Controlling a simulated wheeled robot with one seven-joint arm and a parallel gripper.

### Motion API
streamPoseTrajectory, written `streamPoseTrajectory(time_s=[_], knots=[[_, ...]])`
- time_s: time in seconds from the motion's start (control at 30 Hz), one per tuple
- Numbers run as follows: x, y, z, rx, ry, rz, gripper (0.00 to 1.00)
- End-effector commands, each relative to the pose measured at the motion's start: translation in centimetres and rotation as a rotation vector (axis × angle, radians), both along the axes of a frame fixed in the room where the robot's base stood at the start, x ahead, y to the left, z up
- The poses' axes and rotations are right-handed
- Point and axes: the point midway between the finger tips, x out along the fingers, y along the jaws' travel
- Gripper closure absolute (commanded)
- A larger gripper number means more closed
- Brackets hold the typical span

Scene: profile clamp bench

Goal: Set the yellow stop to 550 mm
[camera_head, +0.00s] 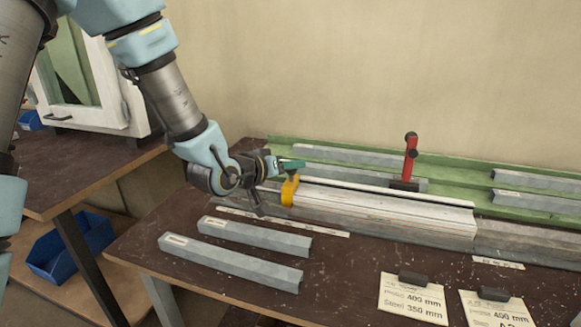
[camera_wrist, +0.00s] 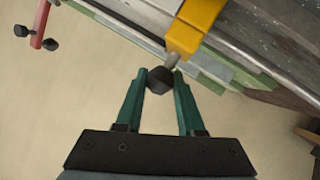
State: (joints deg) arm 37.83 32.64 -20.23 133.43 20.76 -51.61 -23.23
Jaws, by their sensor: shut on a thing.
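The yellow stop (camera_head: 289,191) sits on the left end of the pale rail of the clamp bench (camera_head: 380,210). In the wrist view the yellow stop (camera_wrist: 194,25) is at the top, with a short metal stem leading to its dark knob (camera_wrist: 160,80). My gripper (camera_head: 297,164) is at the stop from the left side. In the wrist view the green fingers of my gripper (camera_wrist: 159,78) are closed around the knob, one on each side. The pale scale strip (camera_head: 285,221) lies along the bench front; its marks are too small to read.
A red clamp (camera_head: 410,157) stands upright further right on the bench. Grey profiles (camera_head: 230,262) lie on the tabletop in front, others on the green rack behind. A blue bin (camera_head: 72,246) is low at left.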

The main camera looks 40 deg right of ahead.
Motion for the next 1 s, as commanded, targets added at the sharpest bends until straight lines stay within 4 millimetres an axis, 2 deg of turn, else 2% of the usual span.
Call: streamPoseTrajectory(time_s=[0.17,0.5,0.6,0.73,1.0], knots=[[3.0,1.7,0.1,0.0,-0.001,0.013,1.0],[10.8,6.8,0.4,-0.001,-0.001,0.014,1.0],[12.1,7.6,0.3,-0.001,-0.001,0.011,1.0],[12.7,8.1,0.1,-0.001,-0.001,0.006,1.0],[12.7,8.1,0.0,0.0,-0.002,0.005,1.0]])
